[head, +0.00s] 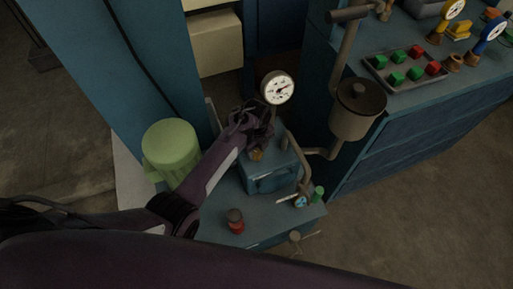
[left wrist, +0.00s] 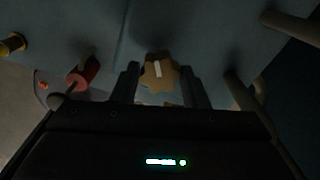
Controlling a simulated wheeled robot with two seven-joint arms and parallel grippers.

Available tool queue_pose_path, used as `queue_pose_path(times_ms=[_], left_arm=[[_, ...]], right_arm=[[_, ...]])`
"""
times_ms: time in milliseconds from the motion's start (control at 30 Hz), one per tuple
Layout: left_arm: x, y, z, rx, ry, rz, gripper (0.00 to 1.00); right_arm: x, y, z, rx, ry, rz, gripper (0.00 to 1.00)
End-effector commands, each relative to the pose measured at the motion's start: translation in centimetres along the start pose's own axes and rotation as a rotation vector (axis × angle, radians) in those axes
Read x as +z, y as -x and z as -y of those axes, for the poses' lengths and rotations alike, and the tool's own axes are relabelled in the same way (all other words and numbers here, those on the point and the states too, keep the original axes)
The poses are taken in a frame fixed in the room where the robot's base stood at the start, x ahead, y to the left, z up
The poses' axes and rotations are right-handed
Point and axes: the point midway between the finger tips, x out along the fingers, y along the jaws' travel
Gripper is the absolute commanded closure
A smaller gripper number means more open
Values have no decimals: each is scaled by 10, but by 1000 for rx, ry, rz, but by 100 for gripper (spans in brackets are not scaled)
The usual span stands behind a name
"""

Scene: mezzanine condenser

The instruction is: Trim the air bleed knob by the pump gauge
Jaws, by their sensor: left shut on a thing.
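The air bleed knob (left wrist: 160,72) is a tan, lobed knob with a white mark, seen between my left gripper's fingers in the left wrist view. In the head view the knob (head: 256,155) shows as a small tan spot on the blue pump block (head: 272,180). My left gripper (head: 256,143) reaches over the block, and its fingers also show in the left wrist view (left wrist: 160,84), shut on the knob from both sides. The round white pump gauge (head: 278,88) stands just behind the gripper. My right gripper is in neither view.
A green bin (head: 171,150) stands left of my left forearm. A red knob (head: 235,220) sits on the bench front. A pipe with a round pot (head: 358,108) rises at the right. A tray of red and green buttons (head: 406,68) lies on the right cabinet.

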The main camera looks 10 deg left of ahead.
Motion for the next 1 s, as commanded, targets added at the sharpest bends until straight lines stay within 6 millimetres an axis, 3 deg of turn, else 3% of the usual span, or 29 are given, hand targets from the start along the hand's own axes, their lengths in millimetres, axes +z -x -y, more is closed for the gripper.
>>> queue_pose_path(times_ms=[267,1000], left_arm=[[0,3,-1,4,183,-1,82],[-1,2,-2,2,883,1,82]], right_arm=[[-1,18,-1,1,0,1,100],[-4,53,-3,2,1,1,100]])
